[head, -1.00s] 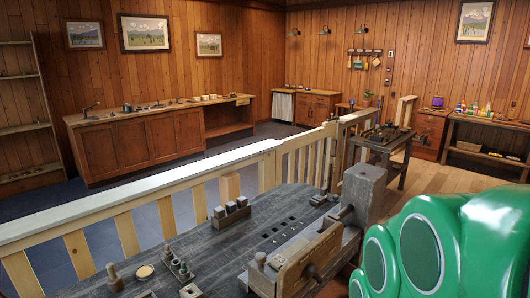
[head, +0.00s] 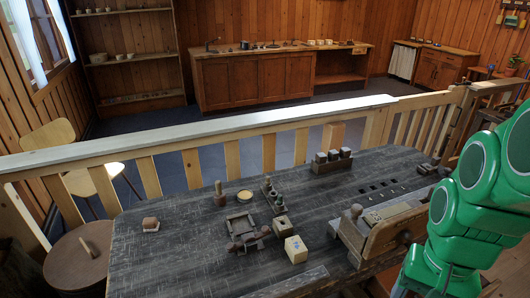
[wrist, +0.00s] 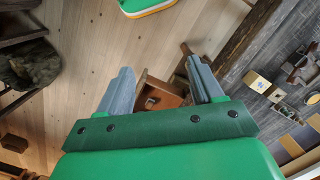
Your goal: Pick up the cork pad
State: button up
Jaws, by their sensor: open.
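I cannot say for certain which thing is the cork pad. A small reddish-brown block with a pale lower part (head: 150,224) lies alone near the left end of the dark workbench (head: 180,262). A round tan-topped disc (head: 245,197) lies farther back on the bench; either could be it, at this size. My gripper (wrist: 158,68) shows in the wrist view with its two grey fingers spread apart and nothing held between them. It hangs over the wooden floor, beside the bench and apart from both things. In the head view my green arm fills the right side and the gripper is hidden.
A wooden vise (head: 385,230), a pale box (head: 296,249), a small wooden frame (head: 240,228) and a row of dark-topped blocks (head: 332,160) stand on the bench. A railing (head: 200,141) runs behind it. A round stool (head: 80,258) and a chair (head: 55,150) are at left.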

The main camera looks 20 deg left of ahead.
jog(key=w+a+m+y, duration=0.1)
jog(key=w+a+m, duration=0.3)
jog(key=w+a, duration=1.7)
jog(key=w+a+f+m+y, duration=0.1)
jog(key=w+a+f, duration=0.1)
jog(key=a, duration=0.8)
jog(key=w+a+f+m, duration=0.1)
jog(key=a+f, duration=0.1)
jog(key=a, duration=0.8)
jog(key=m+g+y, duration=0.1)
jog(key=m+y, duration=0.1)
jog(key=m, duration=0.2)
send_near(150, 220)
notch_tip(150, 220, down, 3)
jog(key=shift+x, duration=0.85)
jog(key=shift+s+a+f, duration=0.25)
jog(key=shift+a+f, duration=0.2)
jog(key=shift+a, duration=0.05)
jog(key=shift+s+a+f, duration=0.25)
jog(key=shift+a+f, duration=0.2)
jog(key=shift+a, duration=0.05)
jog(key=shift+x, duration=1.3)
jog(key=shift+d, duration=0.1)
